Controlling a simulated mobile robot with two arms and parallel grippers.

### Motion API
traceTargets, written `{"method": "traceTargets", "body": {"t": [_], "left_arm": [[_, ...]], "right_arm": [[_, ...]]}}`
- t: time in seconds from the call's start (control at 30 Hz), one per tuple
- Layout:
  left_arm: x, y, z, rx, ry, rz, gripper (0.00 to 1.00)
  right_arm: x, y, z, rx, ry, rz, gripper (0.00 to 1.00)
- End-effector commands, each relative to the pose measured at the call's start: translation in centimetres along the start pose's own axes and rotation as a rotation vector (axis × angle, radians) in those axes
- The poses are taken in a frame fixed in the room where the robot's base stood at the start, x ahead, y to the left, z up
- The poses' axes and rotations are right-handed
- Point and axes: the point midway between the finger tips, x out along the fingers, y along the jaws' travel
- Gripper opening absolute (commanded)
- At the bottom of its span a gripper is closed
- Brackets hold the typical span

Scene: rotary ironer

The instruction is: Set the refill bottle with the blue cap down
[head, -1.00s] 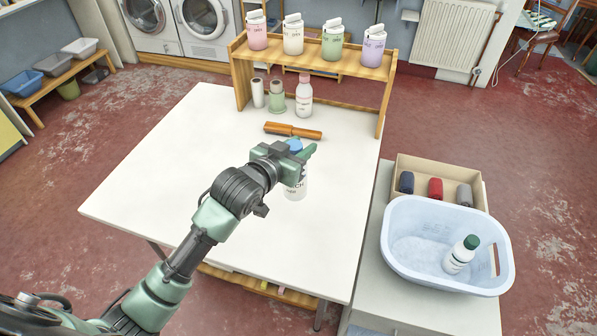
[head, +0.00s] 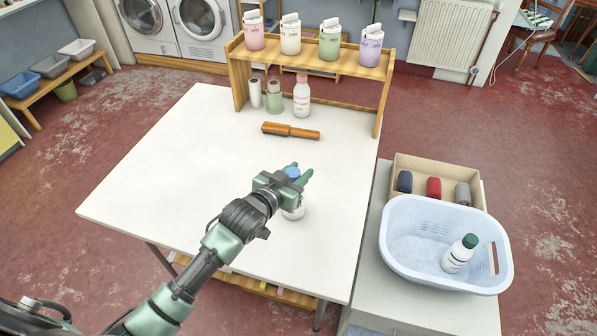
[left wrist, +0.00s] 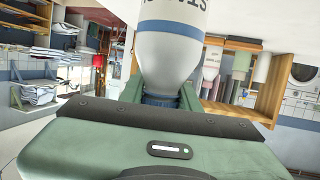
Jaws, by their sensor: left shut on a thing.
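The bottle is white and upright, over the middle right of the white table (head: 190,165). My gripper hides much of it in the head view. In the left wrist view the scene is upside down, and the bottle (left wrist: 172,50) stands between the two fingers (left wrist: 160,98). Its base is cut off there, so I cannot tell whether it touches the table. My right gripper is not in view.
A wooden roller (head: 291,131) lies behind the gripper. A wooden shelf (head: 318,63) carries several coloured bottles, with a pink-capped bottle (head: 302,97) below. At right, a pale blue basin (head: 400,262) holds a green-capped bottle (head: 459,254). The table's left half is clear.

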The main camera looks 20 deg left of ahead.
Motion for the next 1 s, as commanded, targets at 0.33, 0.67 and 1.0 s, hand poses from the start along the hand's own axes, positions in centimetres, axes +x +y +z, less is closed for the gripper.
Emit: {"method": "traceTargets", "body": {"t": [0.33, 0.67, 1.0], "left_arm": [[0.0, 0.0, 0.1, 0.0, -0.001, 0.0, 0.54], [-2.5, 0.0, 0.1, 0.0, -0.003, 0.0, 0.54], [-9.6, 0.0, 0.0, 0.001, -0.003, 0.0, 0.54]], "right_arm": [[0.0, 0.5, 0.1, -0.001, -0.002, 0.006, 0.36], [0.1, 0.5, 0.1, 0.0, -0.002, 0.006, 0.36], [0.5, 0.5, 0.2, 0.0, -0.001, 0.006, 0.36]]}}
